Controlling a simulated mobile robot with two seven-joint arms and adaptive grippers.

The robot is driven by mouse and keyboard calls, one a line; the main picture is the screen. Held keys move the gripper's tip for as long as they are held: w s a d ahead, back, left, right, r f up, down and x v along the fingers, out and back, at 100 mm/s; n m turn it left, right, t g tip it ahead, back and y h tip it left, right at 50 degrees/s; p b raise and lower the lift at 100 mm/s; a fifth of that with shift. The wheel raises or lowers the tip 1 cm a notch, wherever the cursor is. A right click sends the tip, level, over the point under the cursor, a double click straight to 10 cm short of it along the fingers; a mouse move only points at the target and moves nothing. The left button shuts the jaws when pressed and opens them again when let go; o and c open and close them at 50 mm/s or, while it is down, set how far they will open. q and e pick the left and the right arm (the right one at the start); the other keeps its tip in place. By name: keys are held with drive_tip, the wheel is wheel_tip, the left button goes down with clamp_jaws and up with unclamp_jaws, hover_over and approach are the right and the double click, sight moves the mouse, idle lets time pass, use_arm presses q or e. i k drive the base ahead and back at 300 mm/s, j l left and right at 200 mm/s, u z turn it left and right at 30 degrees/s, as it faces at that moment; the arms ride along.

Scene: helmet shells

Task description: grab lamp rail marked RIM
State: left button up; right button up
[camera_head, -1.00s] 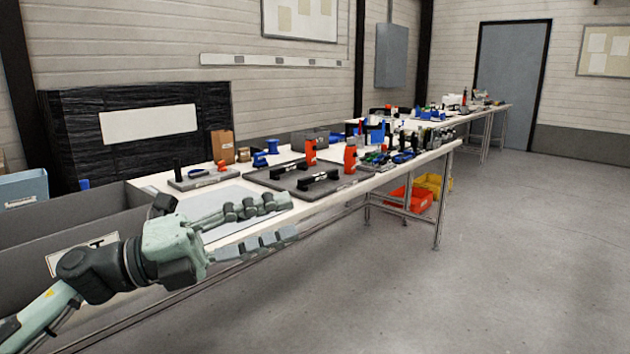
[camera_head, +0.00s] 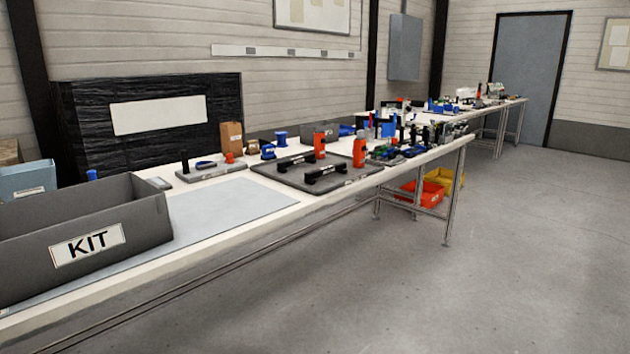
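Two black rails with small pale labels lie on a dark grey tray board (camera_head: 270,178). The nearer rail (camera_head: 325,175) is close to the board's front edge, and the farther rail (camera_head: 296,161) lies behind it to the left. The labels are too small to read, so I cannot tell which is marked RIM. Neither of my grippers is in view.
A grey KIT bin (camera_head: 140,222) stands at the left front. A pale mat (camera_head: 232,206) between bin and board is bare. Other boards with small parts crowd the table farther right.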

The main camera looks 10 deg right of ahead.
sight(341, 167)
drive_tip(key=i+l, duration=0.15)
drive_tip(key=l, duration=0.25)
drive_tip(key=i+l+u, duration=0.1)
drive_tip(key=l, duration=0.35)
drive_tip(key=i+l+u, duration=0.1)
drive_tip(key=l, duration=0.35)
drive_tip(key=i+l, duration=0.1)
drive_tip(key=l, duration=0.3)
drive_tip(key=i+l+u, duration=0.1)
drive_tip(key=l, duration=0.35)
